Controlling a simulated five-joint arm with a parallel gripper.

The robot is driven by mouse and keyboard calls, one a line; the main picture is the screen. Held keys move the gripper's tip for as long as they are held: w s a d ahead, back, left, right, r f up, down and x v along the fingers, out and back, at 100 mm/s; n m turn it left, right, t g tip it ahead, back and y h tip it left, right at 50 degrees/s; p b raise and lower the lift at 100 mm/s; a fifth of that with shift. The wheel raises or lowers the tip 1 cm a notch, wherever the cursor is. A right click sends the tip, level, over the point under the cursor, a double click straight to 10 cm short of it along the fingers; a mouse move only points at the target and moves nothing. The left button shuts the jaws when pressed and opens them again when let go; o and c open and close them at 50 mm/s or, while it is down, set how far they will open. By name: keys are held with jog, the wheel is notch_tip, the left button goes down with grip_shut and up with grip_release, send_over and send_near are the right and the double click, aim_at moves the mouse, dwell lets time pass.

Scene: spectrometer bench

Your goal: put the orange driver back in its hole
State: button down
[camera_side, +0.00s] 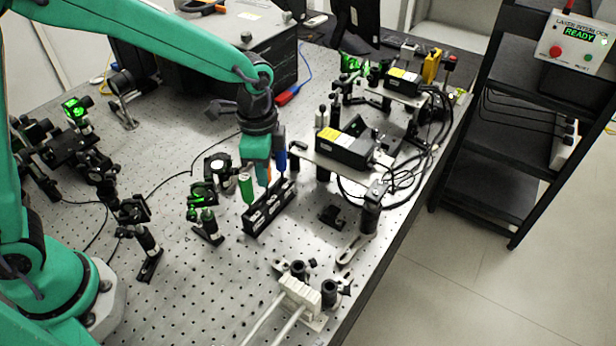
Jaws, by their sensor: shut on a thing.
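A black driver rack (256,224) with pale labels stands on the perforated bench. A green-handled driver (245,188) is upright at its left end and a blue-handled driver (281,160) is upright at its right side. My gripper (264,172) points down over the middle of the rack, between these two handles, and is shut on the orange driver. Only a thin reddish-orange strip of the orange driver (268,175) shows beside the teal fingers; the rest is hidden. I cannot tell whether its tip is in a hole.
Green-lit optic mounts (205,218) stand close to the left of the rack. A black and yellow laser box (345,148) on a raised plate is close to the right. Posts and a white rail piece (300,296) are in front. Bare bench (225,275) lies front-left of the rack.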

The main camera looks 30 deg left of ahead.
jog(key=shift+f, duration=0.4)
jog(key=c, duration=1.2)
grip_release()
jog(key=shift+r, duration=3.9)
